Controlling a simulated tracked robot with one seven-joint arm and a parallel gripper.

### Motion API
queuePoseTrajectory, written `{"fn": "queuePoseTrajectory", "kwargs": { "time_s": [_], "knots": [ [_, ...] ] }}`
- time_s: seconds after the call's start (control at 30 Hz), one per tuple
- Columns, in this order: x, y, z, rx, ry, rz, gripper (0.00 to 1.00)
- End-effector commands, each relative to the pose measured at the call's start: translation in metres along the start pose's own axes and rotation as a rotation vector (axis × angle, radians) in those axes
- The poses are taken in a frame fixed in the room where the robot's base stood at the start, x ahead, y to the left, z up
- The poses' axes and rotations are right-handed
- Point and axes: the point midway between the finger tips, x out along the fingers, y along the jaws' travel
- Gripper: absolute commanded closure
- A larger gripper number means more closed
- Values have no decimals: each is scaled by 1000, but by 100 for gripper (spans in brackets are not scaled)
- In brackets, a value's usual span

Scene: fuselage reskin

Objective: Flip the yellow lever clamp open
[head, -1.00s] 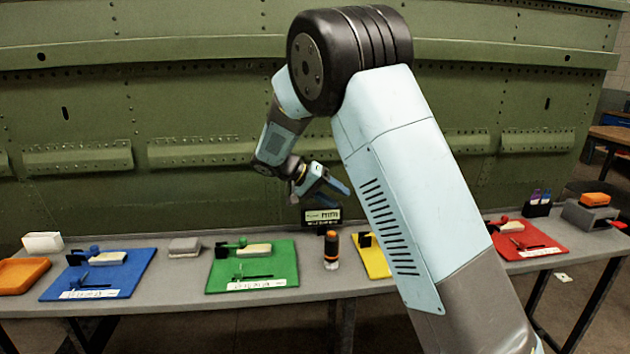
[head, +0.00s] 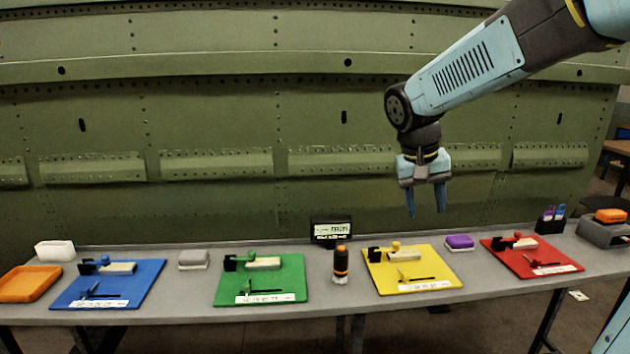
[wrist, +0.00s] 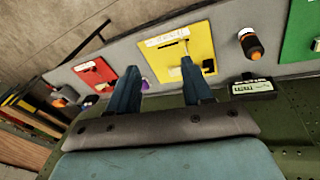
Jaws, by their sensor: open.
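The yellow board (head: 440,262) lies on the bench right of centre in the head view. It carries a small clamp with a yellow-tipped knob (head: 396,246), a black block and a pale bar, and a small yellow lever (head: 403,273) nearer its front. Whether the clamp is open or shut is too small to tell. My gripper (head: 426,214) is open and empty, pointing down, above and slightly behind the yellow board. In the wrist view the yellow board (wrist: 200,50) shows beyond my open fingers (wrist: 158,78), and one finger partly covers its clamp.
Blue (head: 140,280), green (head: 290,287) and red (head: 560,262) boards with similar fittings share the bench. An orange-and-black cylinder (head: 340,266) stands left of the yellow board, a purple block (head: 460,242) right of it. A small display (head: 331,231) stands behind. The green riveted panel (head: 230,110) rises behind the bench.

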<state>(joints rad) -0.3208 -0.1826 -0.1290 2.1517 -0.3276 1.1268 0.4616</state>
Motion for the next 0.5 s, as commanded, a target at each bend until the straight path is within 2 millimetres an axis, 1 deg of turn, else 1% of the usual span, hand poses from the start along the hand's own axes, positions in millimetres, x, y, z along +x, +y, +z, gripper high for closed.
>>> {"fn": "queuePoseTrajectory", "kwargs": {
  "time_s": [0.03,0.2,0.5],
  "knots": [
    [-5,8,12,1,17,-28,50],
    [-14,22,47,-16,77,-114,50],
    [-24,37,109,-43,213,-223,50]
  ]
}}
